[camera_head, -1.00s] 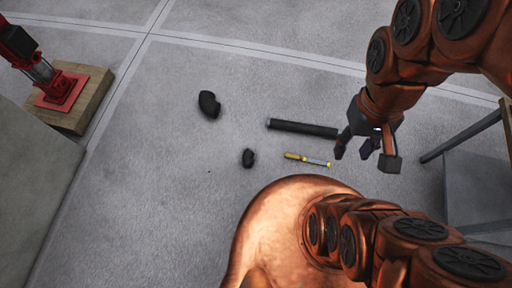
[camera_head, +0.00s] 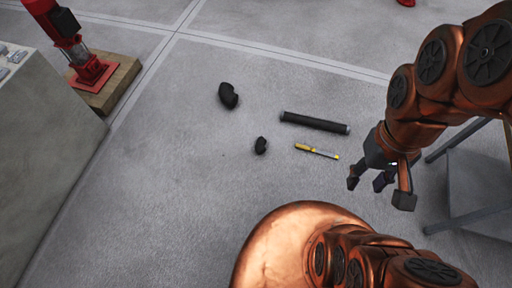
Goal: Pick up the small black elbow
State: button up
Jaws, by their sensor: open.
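The small black elbow (camera_head: 261,145) lies on the grey floor near the middle of the view. A larger black elbow (camera_head: 228,95) lies behind it and to the left. My gripper (camera_head: 379,187) is to the right of the small elbow and apart from it. Its dark fingers are spread and point down, with nothing between them.
A black pipe (camera_head: 315,122) and a yellow-handled screwdriver (camera_head: 317,151) lie between the small elbow and my gripper. A red pump (camera_head: 75,45) stands on a wooden block (camera_head: 112,88) at upper left. A grey cabinet (camera_head: 45,135) is at left, a metal-legged stand (camera_head: 470,190) at right.

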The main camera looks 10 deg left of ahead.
aim_at(260, 143)
jog(key=u, duration=0.65)
jog(key=i, duration=0.5)
jog(key=u, duration=1.85)
jog(key=i, duration=2.25)
jog(key=z, duration=3.25)
